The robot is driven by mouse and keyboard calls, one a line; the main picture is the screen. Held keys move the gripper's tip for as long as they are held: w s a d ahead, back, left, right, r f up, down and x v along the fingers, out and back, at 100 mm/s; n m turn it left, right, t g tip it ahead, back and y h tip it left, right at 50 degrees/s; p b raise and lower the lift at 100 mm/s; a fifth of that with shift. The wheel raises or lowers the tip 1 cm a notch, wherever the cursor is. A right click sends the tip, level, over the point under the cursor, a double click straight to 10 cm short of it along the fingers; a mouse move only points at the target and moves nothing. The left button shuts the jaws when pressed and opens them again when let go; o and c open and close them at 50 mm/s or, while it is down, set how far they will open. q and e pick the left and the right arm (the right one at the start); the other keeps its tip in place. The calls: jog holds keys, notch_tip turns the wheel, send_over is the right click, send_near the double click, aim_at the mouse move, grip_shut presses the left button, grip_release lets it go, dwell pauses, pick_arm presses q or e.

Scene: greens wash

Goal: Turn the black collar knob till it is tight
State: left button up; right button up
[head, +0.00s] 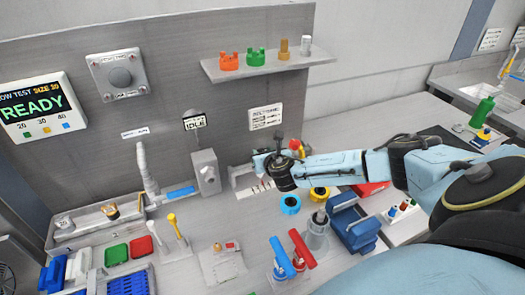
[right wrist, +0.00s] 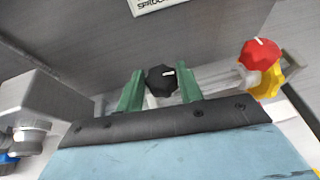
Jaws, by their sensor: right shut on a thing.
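The black collar knob (right wrist: 161,80) has a white mark on its face and sits between the two green fingers of my right gripper (right wrist: 158,90) in the right wrist view. The fingers are closed on its sides. In the head view my right gripper (head: 268,162) is at the fixture near the back panel, and my own wrist and arm hide most of the knob. My left gripper is in neither view.
A red knob (right wrist: 261,53) on a yellow one (right wrist: 268,82) stands right of the fingers. A grey box (right wrist: 42,103) is at left. Blue (head: 290,204) and yellow rings (head: 319,193) lie near the arm. The display (head: 42,107) reads READY.

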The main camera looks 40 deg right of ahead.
jog(key=shift+d+n+t+y+b, duration=0.2)
jog(key=shift+n+t+y+b, duration=0.3)
jog(key=shift+n+y, duration=0.75)
jog(key=shift+y, duration=0.25)
jog(key=o, duration=1)
jog(key=shift+s, duration=0.15)
jog(key=v, duration=1.3)
jog(key=shift+r, duration=0.15)
